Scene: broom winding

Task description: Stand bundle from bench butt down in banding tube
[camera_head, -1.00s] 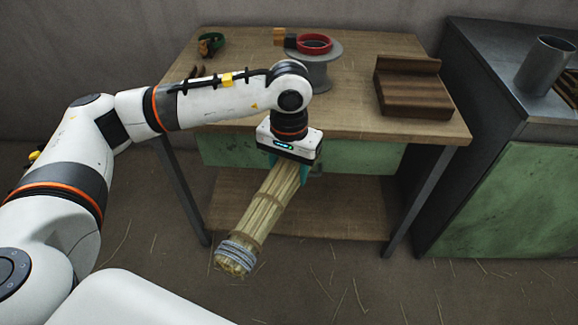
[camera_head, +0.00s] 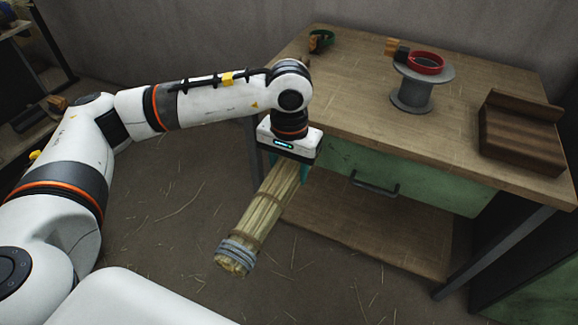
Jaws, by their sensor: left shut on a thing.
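The bundle (camera_head: 258,215) is a thick sheaf of pale straw with a dark tie around its middle and a grey wire binding near its lower end. My left gripper (camera_head: 287,170) is shut on its upper part and holds it in the air, tilted, with the wire-bound end down and to the left. Its teal fingers are partly hidden behind the gripper body and the straw. The banding tube cannot be made out in the view now. My right gripper is not in view.
The wooden bench (camera_head: 340,95) with a green drawer (camera_head: 400,183) stands to the right of the bundle. On it are a grey spool (camera_head: 410,97) with a red ring (camera_head: 426,63), a green-black coil (camera_head: 321,40) and a brown wooden block (camera_head: 520,138). Straw-strewn floor lies open at left.

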